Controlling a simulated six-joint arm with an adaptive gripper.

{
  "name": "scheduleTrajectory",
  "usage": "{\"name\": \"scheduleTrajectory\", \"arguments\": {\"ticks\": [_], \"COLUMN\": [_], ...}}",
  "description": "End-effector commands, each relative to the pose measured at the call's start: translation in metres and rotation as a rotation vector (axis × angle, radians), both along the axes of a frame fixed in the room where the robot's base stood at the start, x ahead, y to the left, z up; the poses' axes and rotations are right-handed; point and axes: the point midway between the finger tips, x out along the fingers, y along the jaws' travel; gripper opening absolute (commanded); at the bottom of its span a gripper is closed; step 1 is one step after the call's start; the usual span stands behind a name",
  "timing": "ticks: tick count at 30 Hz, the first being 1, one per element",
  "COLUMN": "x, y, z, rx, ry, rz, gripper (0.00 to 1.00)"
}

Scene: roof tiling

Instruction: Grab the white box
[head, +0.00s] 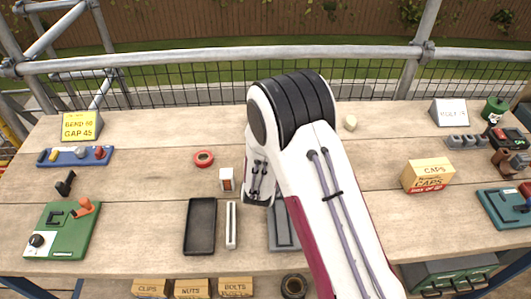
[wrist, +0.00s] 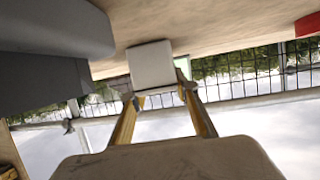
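A small white box with an orange-brown patch on its front (head: 227,174) stands on the plank table in the head view, just left of my arm. In the wrist view, which looks upside down, a plain white box (wrist: 151,66) hangs from the table surface in the picture. It appears to be the same box, but I cannot be sure. My gripper (wrist: 158,95) is open, its two yellowish fingers spread toward the box's near end. I cannot tell if they touch it. My arm hides the gripper in the head view.
A red tape roll (head: 204,159) lies behind the box. A dark tray (head: 201,226) and a narrow white piece (head: 231,226) lie in front of it. A yellow box marked CAPS (head: 428,175) stands at right. Railing and mesh run along the back edge.

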Motion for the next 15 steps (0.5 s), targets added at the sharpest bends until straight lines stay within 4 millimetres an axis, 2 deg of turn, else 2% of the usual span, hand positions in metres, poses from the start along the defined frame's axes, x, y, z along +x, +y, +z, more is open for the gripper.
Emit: {"name": "scheduleTrajectory", "arguments": {"ticks": [15], "x": [0.0005], "y": [0.0001], "z": [0.0084], "rx": [0.001], "ry": [-0.002], "rz": [0.0], "gripper": [0.07]}}
